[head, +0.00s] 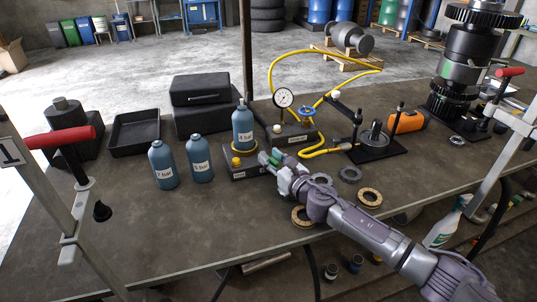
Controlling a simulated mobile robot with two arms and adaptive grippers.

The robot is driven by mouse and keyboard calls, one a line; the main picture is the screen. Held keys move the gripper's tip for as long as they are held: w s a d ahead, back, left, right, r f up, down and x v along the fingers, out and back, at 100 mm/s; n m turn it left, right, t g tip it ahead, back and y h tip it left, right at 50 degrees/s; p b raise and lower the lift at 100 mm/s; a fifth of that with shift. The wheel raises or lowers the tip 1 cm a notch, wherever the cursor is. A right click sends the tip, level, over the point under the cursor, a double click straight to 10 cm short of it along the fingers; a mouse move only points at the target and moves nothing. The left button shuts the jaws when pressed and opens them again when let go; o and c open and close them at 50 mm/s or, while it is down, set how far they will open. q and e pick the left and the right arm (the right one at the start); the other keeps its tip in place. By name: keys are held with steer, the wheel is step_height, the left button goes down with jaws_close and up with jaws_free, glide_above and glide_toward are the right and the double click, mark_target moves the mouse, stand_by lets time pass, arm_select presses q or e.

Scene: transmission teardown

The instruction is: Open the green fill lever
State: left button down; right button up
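A blue bottle marked 4 bar (243,128) stands upright in a yellow ring on a dark fill block (246,172). A yellow knob (236,162) is on the block's front left. A small green part (264,157) shows at the block's right side, right at my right gripper; it looks like the fill lever, but most of it is hidden. My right gripper (274,165) reaches in from the lower right, with its tips beside or on the green part. I cannot tell whether its fingers are open or shut, or whether they touch it. My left gripper is not in view.
Two blue bottles (162,165) (200,158) stand left of the block. A dial gauge (284,98), blue valve wheel (308,114) and yellow hose (320,152) are behind and right of the gripper. Rings (370,197) lie near the forearm. The front left bench (130,225) is clear.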

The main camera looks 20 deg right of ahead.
steer(key=shift+x, duration=0.8)
jaws_close()
